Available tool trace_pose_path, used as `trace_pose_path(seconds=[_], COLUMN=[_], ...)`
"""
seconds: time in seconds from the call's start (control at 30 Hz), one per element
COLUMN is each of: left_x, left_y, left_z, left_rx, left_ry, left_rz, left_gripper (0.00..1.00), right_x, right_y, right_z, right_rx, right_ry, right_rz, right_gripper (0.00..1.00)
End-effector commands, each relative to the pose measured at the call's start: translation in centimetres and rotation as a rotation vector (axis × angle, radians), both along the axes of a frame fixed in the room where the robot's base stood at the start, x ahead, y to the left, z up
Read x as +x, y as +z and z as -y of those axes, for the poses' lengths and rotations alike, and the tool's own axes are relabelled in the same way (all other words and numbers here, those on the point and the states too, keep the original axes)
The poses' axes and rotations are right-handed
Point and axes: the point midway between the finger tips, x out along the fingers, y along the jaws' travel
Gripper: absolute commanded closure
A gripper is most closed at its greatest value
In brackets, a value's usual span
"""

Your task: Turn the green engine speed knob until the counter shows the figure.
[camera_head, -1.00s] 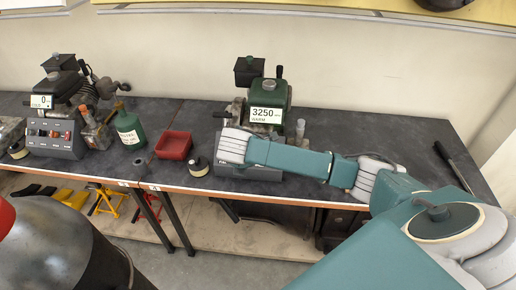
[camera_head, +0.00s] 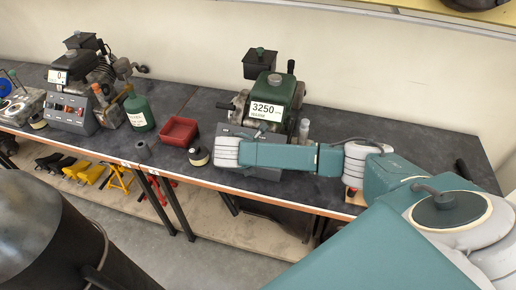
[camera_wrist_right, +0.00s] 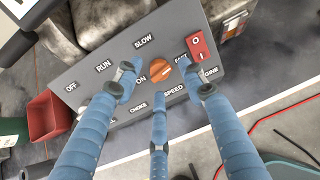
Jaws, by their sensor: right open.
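The green engine (camera_head: 272,94) stands on the bench, and its counter (camera_head: 266,110) reads 3250. In the right wrist view a grey control panel (camera_wrist_right: 88,76) carries an orange knob (camera_wrist_right: 160,69) between the words SLOW and FAST, above the word SPEED. My right gripper (camera_wrist_right: 160,88) is open, with its blue fingers spread around the knob. Whether any fingertip touches the knob I cannot tell. The fingers hide parts of the panel. In the head view my right arm covers most of this panel and the gripper's fingers are hidden. My left gripper is not in view.
A red rocker switch (camera_wrist_right: 197,45) sits close to the right finger. A red tray (camera_head: 179,131) and a small round pot (camera_head: 198,156) stand left of the panel. A second engine (camera_head: 92,70), whose counter reads 0, and a green bottle (camera_head: 138,111) are further left.

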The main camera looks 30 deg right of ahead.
Motion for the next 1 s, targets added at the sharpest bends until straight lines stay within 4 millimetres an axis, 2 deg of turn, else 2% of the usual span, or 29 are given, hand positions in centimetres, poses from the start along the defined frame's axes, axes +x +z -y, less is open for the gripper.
trace_pose_path(seconds=[0.2,0.5,0.53,0.73,1.0], left_x=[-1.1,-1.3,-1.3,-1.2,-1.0], left_y=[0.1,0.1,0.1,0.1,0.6], left_z=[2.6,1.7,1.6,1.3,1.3], left_rx=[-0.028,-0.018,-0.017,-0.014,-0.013], left_ry=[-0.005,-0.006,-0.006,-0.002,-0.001], left_rz=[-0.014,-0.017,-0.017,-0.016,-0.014], left_gripper=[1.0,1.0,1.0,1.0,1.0], right_x=[0.9,1.1,1.1,1.1,1.1], right_y=[-1.5,-1.7,-1.7,-1.7,-1.4], right_z=[1.1,1.3,1.3,1.2,1.3], right_rx=[0.001,0.001,0.001,0.002,-0.002], right_ry=[0.001,0.001,0.001,0.001,0.006], right_rz=[0.0,0.001,0.001,0.002,-0.002], right_gripper=[0.59,0.59,0.61,1.0,1.0])
